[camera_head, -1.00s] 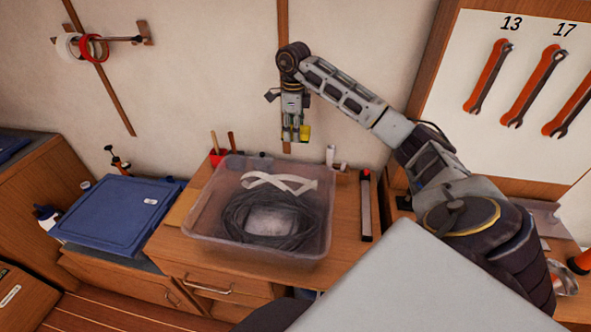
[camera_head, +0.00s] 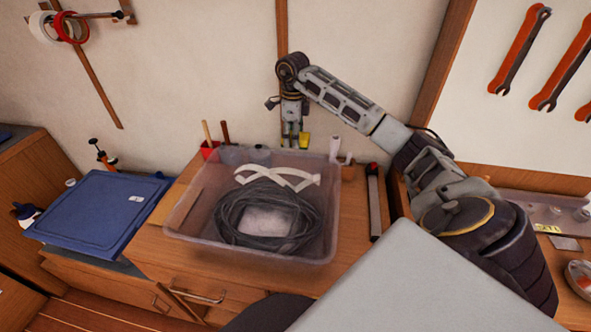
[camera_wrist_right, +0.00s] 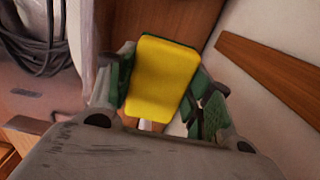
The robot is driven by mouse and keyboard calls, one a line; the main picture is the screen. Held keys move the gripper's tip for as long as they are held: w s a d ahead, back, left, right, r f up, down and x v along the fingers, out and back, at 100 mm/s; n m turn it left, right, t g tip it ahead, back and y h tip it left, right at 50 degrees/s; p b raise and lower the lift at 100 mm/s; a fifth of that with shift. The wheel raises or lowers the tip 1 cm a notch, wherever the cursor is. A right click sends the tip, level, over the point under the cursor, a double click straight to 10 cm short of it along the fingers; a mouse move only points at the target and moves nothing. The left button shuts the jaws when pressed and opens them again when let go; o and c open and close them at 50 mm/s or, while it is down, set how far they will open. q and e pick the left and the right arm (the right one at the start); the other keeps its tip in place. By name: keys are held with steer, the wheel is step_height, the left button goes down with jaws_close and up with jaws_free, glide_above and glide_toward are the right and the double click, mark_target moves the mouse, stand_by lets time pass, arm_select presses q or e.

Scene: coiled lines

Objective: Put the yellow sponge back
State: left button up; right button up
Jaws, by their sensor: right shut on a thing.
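The yellow sponge (camera_wrist_right: 162,80) is between the green-padded fingers of my right gripper (camera_wrist_right: 165,95) in the right wrist view, its broad yellow face towards the camera. In the head view the right gripper (camera_head: 296,138) hangs down behind the clear bin, near the wall, shut on the sponge (camera_head: 303,142), of which only a small yellow part shows. My left gripper is not in view.
A clear plastic bin (camera_head: 187,238) on the wooden cabinet holds coiled black line (camera_head: 232,222) and a white strap (camera_head: 290,176). A blue lidded box (camera_head: 95,212) stands left. A red cup (camera_head: 208,150) with handles and a white bottle (camera_head: 335,146) stand behind the bin.

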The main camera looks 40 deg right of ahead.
steer(key=shift+w+d+f+b, duration=0.1)
steer(key=shift+f+b, duration=0.25)
steer(key=shift+f, duration=0.3)
steer(key=shift+w+d+f+b, duration=0.1)
steer(key=shift+f+b, duration=0.25)
steer(key=shift+f, duration=0.25)
